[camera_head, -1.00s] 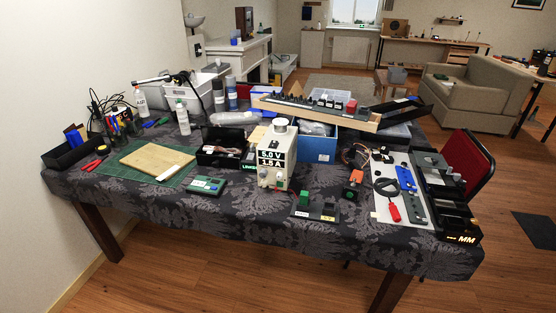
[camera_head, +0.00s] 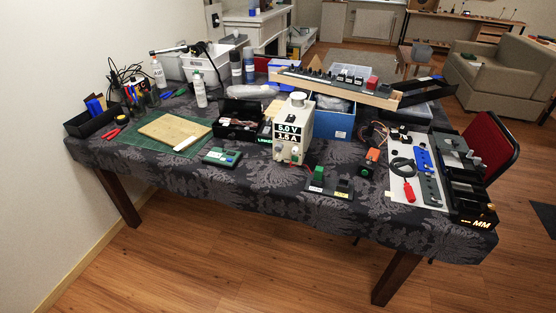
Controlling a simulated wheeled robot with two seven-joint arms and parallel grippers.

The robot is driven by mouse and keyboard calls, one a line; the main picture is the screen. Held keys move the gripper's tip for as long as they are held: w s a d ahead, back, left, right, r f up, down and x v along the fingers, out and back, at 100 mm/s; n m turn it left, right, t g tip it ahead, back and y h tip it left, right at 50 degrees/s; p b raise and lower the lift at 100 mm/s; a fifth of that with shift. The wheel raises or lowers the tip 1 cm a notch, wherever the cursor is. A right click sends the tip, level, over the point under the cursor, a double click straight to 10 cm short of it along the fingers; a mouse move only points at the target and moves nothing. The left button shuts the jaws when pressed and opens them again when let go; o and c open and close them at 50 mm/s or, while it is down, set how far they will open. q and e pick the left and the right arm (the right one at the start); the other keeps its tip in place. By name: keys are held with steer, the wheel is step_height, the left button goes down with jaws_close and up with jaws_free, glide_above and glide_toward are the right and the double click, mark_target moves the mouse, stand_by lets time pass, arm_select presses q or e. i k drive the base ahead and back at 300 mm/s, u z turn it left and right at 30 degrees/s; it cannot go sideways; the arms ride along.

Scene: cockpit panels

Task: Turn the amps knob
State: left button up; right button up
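A white power supply box (camera_head: 292,130) stands upright near the middle of the table. Its black front display reads 5.0 V and 1.5 A in white. A round white knob or cap (camera_head: 298,98) sits on its top. Small terminals or knobs, one greenish (camera_head: 295,158), show low on its front. They are too small for me to tell which is the amps knob. Neither of my grippers shows in this view.
The table (camera_head: 250,205) has a dark patterned cloth. A blue box (camera_head: 330,122) stands behind right. A white panel with tools (camera_head: 413,175) lies at the right. The front strip is clear.

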mark_target(279, 156)
steer(key=z, duration=1.45)
steer(key=i, duration=0.9)
steer(key=u, duration=2.55)
